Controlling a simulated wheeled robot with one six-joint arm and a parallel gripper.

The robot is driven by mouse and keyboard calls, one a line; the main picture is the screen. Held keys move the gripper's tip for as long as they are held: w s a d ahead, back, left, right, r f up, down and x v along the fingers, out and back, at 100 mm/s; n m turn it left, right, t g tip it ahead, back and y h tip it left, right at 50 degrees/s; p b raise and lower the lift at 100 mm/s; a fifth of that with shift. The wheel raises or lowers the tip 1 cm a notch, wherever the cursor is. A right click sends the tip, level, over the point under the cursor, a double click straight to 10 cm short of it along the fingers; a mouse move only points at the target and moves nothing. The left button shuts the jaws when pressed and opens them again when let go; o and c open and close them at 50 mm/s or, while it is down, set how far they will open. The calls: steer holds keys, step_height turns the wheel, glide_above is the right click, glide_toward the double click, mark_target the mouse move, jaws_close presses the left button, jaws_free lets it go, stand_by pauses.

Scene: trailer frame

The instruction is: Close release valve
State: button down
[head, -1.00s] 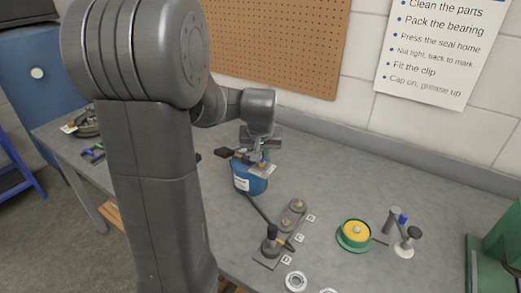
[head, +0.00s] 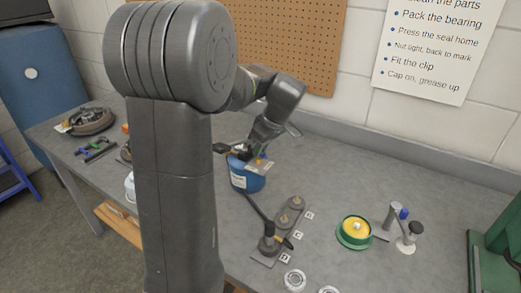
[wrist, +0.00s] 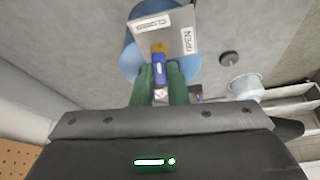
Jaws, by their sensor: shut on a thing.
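The release valve sits on top of a blue canister (head: 247,180) on the bench. In the wrist view it has a pale plate marked CLOSED (wrist: 152,25) and OPEN (wrist: 187,40), a yellow pivot (wrist: 158,47) and a blue lever (wrist: 160,70). My gripper (wrist: 161,82), with green fingers, is shut on the lever, which lies between the fingertips. The lever points from the pivot back toward my gripper. In the head view my gripper (head: 256,156) is small and tilted over the canister top, and the lever is barely visible there.
A hose runs from the canister to a grey fitting plate (head: 283,222). A green and yellow round part (head: 355,231) and small upright tools (head: 407,235) stand to the right. White rings (head: 294,280) lie in front. The wall with a pegboard (head: 290,45) is behind.

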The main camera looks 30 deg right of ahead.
steer(key=shift+d+n+y, duration=0.1)
steer(key=shift+n+y, duration=0.2)
steer(key=shift+n, duration=0.5)
steer(key=c, duration=1.4)
jaws_free()
steer(key=shift+c, duration=0.2)
steer(key=shift+r, duration=0.1)
steer(key=v, duration=1.3)
steer(key=shift+r, duration=0.35)
steer(key=shift+w+d+f, duration=0.1)
steer(key=shift+g, duration=0.3)
steer(key=x, duration=1.3)
steer(key=shift+w+f, duration=0.2)
steer(key=shift+f, duration=0.1)
